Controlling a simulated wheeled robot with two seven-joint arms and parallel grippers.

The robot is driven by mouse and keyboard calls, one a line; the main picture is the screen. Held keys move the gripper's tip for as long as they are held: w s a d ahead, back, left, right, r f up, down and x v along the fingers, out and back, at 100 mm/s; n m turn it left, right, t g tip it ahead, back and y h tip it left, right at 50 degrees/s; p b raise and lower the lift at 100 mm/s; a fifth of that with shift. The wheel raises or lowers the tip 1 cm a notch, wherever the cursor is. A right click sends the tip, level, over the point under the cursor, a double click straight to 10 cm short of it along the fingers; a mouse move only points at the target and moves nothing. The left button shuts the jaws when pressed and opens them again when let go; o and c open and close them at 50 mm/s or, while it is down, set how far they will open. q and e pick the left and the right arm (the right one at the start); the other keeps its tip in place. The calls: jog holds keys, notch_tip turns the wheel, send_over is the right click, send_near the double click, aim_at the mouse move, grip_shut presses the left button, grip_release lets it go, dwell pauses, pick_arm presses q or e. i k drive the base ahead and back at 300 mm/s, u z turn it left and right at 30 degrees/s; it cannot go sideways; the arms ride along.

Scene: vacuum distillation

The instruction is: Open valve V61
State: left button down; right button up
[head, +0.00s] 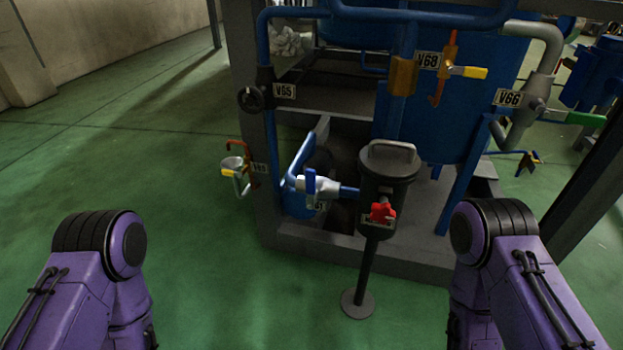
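A white valve body with a blue lever handle (311,184) sits on a blue pipe left of the dark post-mounted canister (389,178). The handle stands upright, across the pipe. A tag (317,206) below it is partly hidden and seems to end in 1; I cannot read it surely as V61. A red handwheel (382,213) sits on the canister front, above a small tag too small to read. Both my purple arms reach in from the bottom corners, bent down at the elbows. Neither gripper is in view.
Valves tagged V65 (284,91), V68 (428,60) and V66 (508,98) are on the pipes behind. A small yellow-handled valve (229,172) hangs at left. The canister's post and round foot (358,303) stand in front. Green floor at left is clear.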

aim_at(310, 174)
jog(key=u, duration=2.05)
jog(key=k, duration=0.7)
jog(key=z, duration=2.45)
jog(key=i, duration=0.5)
jog(key=z, duration=0.05)
